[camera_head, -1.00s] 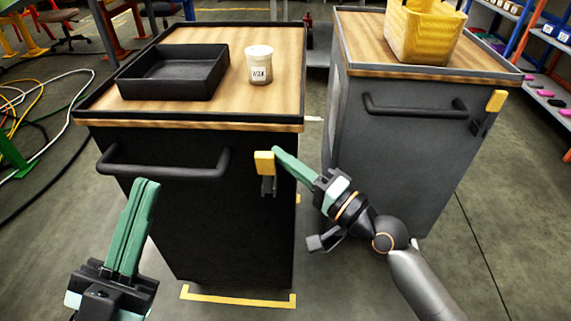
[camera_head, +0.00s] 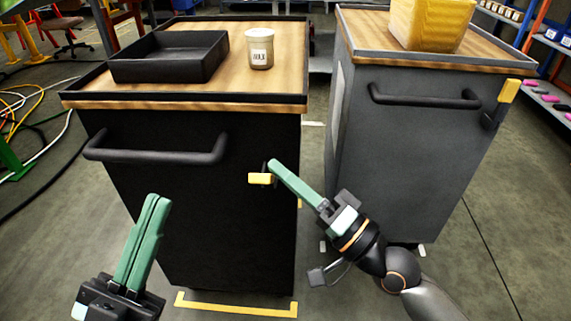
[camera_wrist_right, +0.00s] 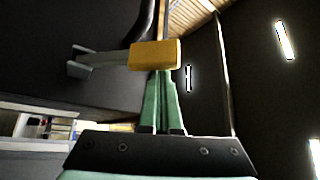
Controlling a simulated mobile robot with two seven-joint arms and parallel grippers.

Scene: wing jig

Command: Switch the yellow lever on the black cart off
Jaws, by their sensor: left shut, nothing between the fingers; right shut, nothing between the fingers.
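The black cart (camera_head: 215,235) stands at the left middle in the head view. Its yellow lever (camera_head: 260,179) is on the front face near the right edge, right of the handle. The lever points out from the cart, its yellow end a little below the mount. My right gripper (camera_head: 273,165) is shut and empty, its tips just above and right of the yellow end. In the right wrist view the yellow end (camera_wrist_right: 155,55) overlaps the fingertips; I cannot tell whether they touch. My left gripper (camera_head: 157,201) is shut and empty, in front of the cart.
A black tray (camera_head: 170,67) and a labelled white cup (camera_head: 259,50) stand on the black cart. The grey cart (camera_head: 410,150) at right has its own upright yellow lever (camera_head: 508,91) and a yellow bin (camera_head: 428,25). A black handle (camera_head: 155,156) sticks out left of the lever.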

